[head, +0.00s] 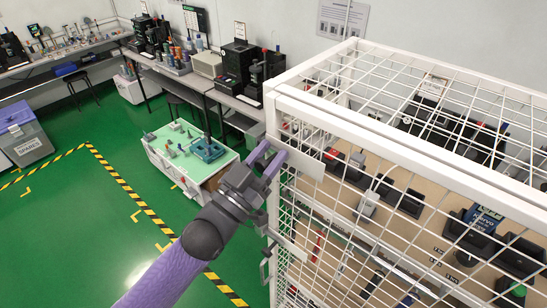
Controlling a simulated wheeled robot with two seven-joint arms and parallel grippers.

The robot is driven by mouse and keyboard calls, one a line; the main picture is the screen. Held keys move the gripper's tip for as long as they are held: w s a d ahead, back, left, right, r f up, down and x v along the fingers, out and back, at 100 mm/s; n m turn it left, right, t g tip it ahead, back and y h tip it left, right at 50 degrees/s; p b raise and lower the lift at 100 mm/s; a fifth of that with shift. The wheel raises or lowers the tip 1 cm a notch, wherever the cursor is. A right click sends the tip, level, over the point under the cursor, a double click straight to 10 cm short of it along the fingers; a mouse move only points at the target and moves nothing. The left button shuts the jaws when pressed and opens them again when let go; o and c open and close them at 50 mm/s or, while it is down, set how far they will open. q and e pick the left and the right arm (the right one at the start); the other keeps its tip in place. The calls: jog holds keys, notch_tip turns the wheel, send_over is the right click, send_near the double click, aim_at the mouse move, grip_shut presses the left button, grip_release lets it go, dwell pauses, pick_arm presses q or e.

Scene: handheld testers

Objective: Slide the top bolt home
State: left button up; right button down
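A white wire-mesh cage (405,150) fills the right side of the head view. A pale plate (307,164) sits at the upper part of its near corner, where the top bolt seems to be; the bolt itself is hidden behind my fingers or too small to make out. My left gripper (271,151) reaches up to this plate from the lower left. Its two purple fingers stand apart, with their tips close to the plate's left end. I cannot tell whether they touch anything. My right gripper is out of view.
A lower latch with a grey handle (266,262) is on the same cage edge. Inside the cage, handheld testers stand on a wooden shelf (428,238). A low cabinet with a green top (160,150) stands behind my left gripper. Green floor (75,230) is clear at left.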

pick_arm(q)
jog(key=o, duration=0.4)
jog(key=shift+w+a, duration=0.15)
jog(key=shift+a, duration=0.1)
jog(key=shift+d, duration=0.1)
jog(key=shift+s+f, duration=0.25)
jog(key=shift+s, duration=0.05)
jog(key=b+v, duration=0.3)
jog(key=v, duration=0.6)
jog(key=shift+a, duration=0.3)
jog(key=shift+s, duration=0.1)
